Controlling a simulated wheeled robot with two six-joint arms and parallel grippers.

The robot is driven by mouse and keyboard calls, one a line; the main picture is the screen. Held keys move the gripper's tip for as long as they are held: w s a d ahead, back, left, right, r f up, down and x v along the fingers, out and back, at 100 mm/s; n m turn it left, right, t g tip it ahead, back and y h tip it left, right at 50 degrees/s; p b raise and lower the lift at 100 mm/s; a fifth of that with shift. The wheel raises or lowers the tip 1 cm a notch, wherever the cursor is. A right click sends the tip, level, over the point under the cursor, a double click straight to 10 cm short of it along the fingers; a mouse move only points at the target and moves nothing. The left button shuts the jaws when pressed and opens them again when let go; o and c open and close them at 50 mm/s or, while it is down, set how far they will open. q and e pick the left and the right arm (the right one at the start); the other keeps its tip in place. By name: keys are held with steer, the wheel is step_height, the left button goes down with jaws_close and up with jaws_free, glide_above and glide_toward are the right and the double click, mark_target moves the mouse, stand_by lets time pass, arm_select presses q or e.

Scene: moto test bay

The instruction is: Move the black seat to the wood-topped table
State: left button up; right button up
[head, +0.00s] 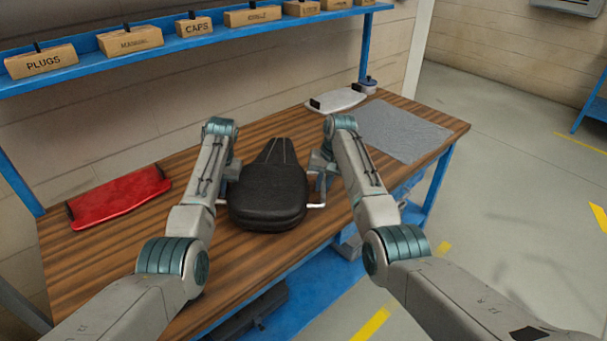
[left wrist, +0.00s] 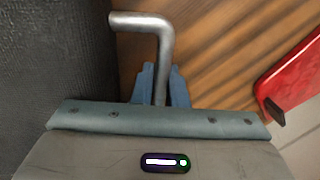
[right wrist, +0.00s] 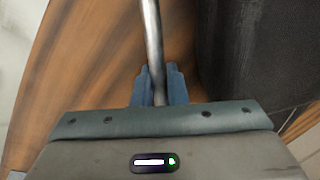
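The black seat (head: 268,198) is over the wood-topped table (head: 80,262), near its front edge, with its narrow end toward the wall. It looks level; whether its underside touches the wood cannot be told. Metal bars stick out at both sides. My left gripper (head: 225,188) is shut on the left bar, which passes between its fingers in the left wrist view (left wrist: 160,88). My right gripper (head: 321,184) is shut on the right bar, seen between its fingers in the right wrist view (right wrist: 159,88). The seat's dark side fills one edge of each wrist view.
A red panel (head: 118,196) lies on the table at left. A white panel (head: 337,100) and a grey mat (head: 405,131) lie at the right end, with a small round container (head: 367,86) behind. A blue shelf (head: 200,39) with labelled boxes overhangs the back.

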arm_select(q)
steer(key=o, duration=0.4)
steer(key=shift+c, duration=0.2)
arm_select(e)
steer(key=o, duration=0.4)
steer(key=shift+c, duration=0.2)
arm_select(q)
steer(key=shift+o, duration=0.4)
steer(key=shift+s+r, duration=0.1)
steer(key=shift+r, duration=0.05)
arm_select(e)
steer(key=shift+o, duration=0.4)
steer(key=shift+s+r, duration=0.1)
arm_select(q)
steer(key=shift+d+r, duration=0.1)
steer(key=shift+r, duration=0.25)
arm_select(e)
steer(key=shift+r, duration=0.2)
arm_select(q)
steer(key=v, duration=1.1)
arm_select(e)
step_height(320, 180, up, 11)
steer(key=d, duration=0.2)
steer(key=shift+s+r, duration=0.15)
steer(key=shift+r, duration=0.05)
